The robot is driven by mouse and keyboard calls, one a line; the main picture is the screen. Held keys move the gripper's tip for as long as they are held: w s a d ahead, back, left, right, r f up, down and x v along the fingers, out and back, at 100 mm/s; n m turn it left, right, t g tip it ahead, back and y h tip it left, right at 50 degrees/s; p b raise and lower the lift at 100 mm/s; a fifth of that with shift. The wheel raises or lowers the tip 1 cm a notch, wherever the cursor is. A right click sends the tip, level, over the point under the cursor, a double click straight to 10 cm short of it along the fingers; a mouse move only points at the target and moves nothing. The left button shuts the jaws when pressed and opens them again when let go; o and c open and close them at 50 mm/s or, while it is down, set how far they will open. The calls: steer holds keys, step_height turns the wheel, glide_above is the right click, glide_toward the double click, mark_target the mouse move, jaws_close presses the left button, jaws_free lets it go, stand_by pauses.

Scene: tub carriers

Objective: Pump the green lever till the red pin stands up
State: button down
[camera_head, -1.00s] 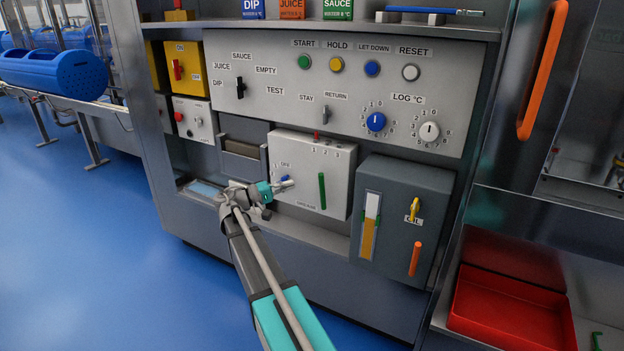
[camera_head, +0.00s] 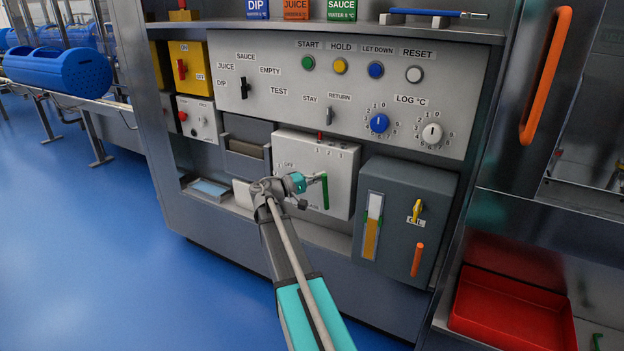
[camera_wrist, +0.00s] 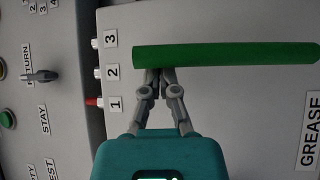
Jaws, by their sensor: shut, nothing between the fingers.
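The green lever (camera_head: 326,194) hangs upright on the front of the light grey grease box (camera_head: 290,150). In the wrist view the lever (camera_wrist: 230,55) lies across the picture. My gripper (camera_head: 320,178) is shut and empty, with its fingertips (camera_wrist: 158,72) at the lever's edge, near the end by the numbers. They appear to touch it, but a small gap cannot be ruled out. The red pin (camera_wrist: 92,102) juts from the box's top edge beside label 1. White pins sit beside labels 2 (camera_wrist: 97,73) and 3 (camera_wrist: 96,43).
A dark grey box (camera_head: 395,180) with a yellow knob and an orange handle (camera_head: 417,259) stands close on the right. The panel of buttons and dials (camera_head: 300,85) is above. A red tray (camera_head: 510,310) lies at lower right.

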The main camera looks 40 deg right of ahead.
steer(key=shift+s+d, duration=0.1)
steer(key=shift+d, duration=0.15)
stand_by(0.3)
steer(key=shift+s, duration=0.1)
steer(key=shift+f+b, duration=0.1)
steer(key=shift+b, duration=0.25)
